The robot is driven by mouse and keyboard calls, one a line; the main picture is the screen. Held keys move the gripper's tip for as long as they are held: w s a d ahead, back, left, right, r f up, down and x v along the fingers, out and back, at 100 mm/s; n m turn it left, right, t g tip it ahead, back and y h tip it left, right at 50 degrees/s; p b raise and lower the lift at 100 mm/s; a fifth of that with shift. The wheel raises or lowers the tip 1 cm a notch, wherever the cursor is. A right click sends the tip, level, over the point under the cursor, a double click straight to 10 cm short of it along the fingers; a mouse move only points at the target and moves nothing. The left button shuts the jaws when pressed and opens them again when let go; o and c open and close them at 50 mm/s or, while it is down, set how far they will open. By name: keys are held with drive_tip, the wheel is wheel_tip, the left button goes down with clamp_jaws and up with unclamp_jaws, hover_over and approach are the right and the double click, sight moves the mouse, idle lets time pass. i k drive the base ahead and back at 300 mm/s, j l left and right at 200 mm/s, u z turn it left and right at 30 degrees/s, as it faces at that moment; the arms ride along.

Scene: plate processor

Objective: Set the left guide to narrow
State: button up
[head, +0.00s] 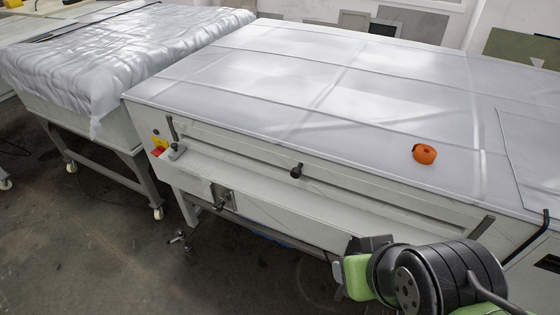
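The plate processor (310,205) is a long light-grey machine with a slot along its front. At the slot's left end is a short dark upright piece (172,128), which looks like the left guide. A small grey block with a dark knob (177,151) sits just below it. I cannot tell which setting the guide is at. A similar dark piece (482,227) stands at the slot's right end. My gripper (345,272) is at the lower right, in front of the machine and well to the right of the left guide. Its fingers are not clear.
A black knob (296,171) sits mid-slot. A latch (223,197) is on the lower front panel. An orange tape roll (424,154) lies on the machine's top. A cloth-covered wheeled table (110,55) stands at left. The floor (80,255) at lower left is clear.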

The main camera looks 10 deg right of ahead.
sight(177, 149)
drive_tip(key=i+j+u, duration=0.75)
